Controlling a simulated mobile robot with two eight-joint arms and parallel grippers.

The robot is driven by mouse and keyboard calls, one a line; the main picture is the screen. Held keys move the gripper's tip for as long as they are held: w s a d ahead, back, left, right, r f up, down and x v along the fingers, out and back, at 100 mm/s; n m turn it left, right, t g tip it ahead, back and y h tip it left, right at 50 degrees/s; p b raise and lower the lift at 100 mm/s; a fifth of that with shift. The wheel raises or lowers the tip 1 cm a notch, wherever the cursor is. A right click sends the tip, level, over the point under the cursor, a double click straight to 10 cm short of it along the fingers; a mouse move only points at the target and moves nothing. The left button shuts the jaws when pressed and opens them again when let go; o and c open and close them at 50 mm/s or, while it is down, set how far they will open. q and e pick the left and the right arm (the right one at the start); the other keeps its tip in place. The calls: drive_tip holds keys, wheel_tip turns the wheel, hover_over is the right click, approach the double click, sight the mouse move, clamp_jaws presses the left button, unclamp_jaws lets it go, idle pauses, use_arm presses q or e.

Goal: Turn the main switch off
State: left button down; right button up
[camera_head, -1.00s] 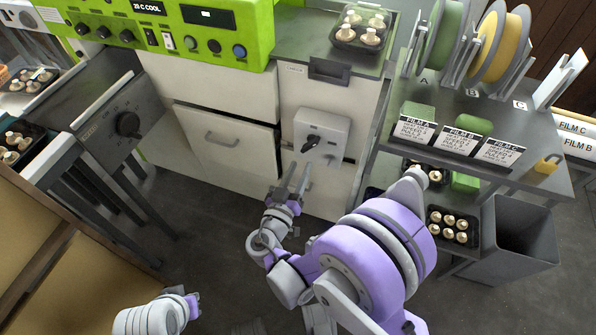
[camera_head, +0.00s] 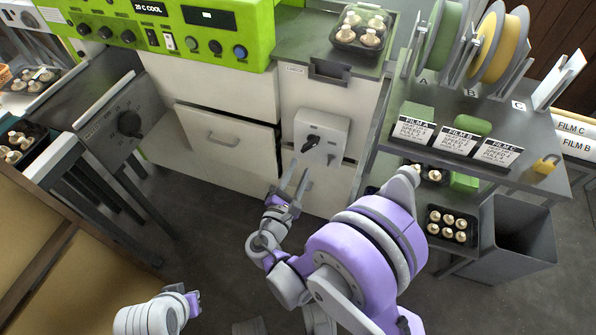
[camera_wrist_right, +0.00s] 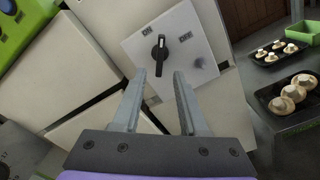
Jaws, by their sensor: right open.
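The main switch is a pale grey box (camera_head: 335,128) on the white cabinet front, with a black rotary knob (camera_head: 310,144). In the right wrist view the knob (camera_wrist_right: 159,54) stands almost upright on its plate (camera_wrist_right: 193,48). Two small labels sit above it, one to the left and one to the right; the knob's white mark lies between them. My right gripper (camera_head: 297,180) is open and empty, just below and in front of the switch. In the wrist view its fingertips (camera_wrist_right: 160,74) are spread below the knob, apart from it.
A green control panel (camera_head: 220,45) is above left. A dark panel with another knob (camera_head: 128,124) is at left. At right stands a film shelf (camera_head: 540,185) with mushroom trays (camera_head: 437,240) below and a grey bin (camera_head: 512,232). Floor left of my right arm is free.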

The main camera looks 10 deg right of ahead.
sight(309, 149)
drive_tip(key=x, duration=0.5)
drive_tip(key=shift+w+d+p, duration=0.25)
drive_tip(key=shift+w+p, duration=0.05)
drive_tip(key=shift+x, duration=1.1)
drive_tip(key=shift+c, duration=0.3)
clamp_jaws()
